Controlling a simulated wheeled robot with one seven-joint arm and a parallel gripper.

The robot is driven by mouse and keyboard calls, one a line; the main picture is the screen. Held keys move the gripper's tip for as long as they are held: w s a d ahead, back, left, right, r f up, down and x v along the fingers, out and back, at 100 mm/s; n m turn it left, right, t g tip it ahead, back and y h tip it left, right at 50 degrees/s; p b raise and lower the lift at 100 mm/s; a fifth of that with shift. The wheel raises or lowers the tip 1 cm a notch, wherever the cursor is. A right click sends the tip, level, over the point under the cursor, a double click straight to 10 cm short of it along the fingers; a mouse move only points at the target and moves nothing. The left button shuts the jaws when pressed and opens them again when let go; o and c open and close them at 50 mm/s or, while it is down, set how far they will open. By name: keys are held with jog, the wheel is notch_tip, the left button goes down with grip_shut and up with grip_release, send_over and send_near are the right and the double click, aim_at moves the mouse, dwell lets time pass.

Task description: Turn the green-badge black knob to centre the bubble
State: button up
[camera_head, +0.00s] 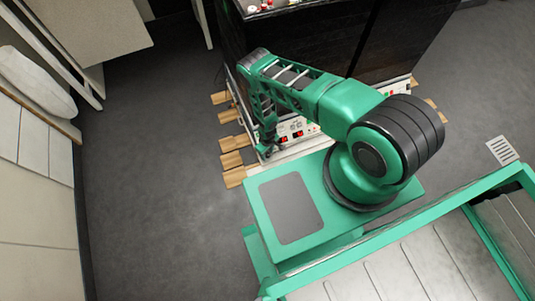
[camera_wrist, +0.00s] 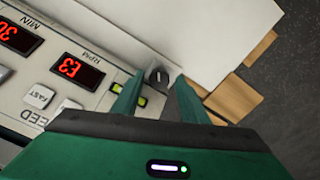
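A small black knob (camera_wrist: 158,77) with a pale mark sits at the corner of the white shaker panel in the wrist view. My gripper (camera_wrist: 158,84) is open, its two green fingers apart, with the knob between or just beyond the fingertips. I cannot tell whether they touch it. A yellow-green bubble level (camera_wrist: 141,100) lies left of the knob, partly covered by the left finger. The bubble's position is not readable. No green badge is distinguishable. In the head view my gripper (camera_head: 266,149) is low at the panel's left front corner, and the knob is too small to make out.
Wooden blocks (camera_wrist: 232,98) lie beside the panel's corner on the dark floor. A large black cabinet (camera_head: 310,40) stands above the panel. Open floor (camera_head: 150,180) lies to the left.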

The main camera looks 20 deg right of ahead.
jog(key=shift+d, duration=0.15)
notch_tip(320, 180, up, 11)
jog(key=shift+f, duration=0.15)
dwell(0.5)
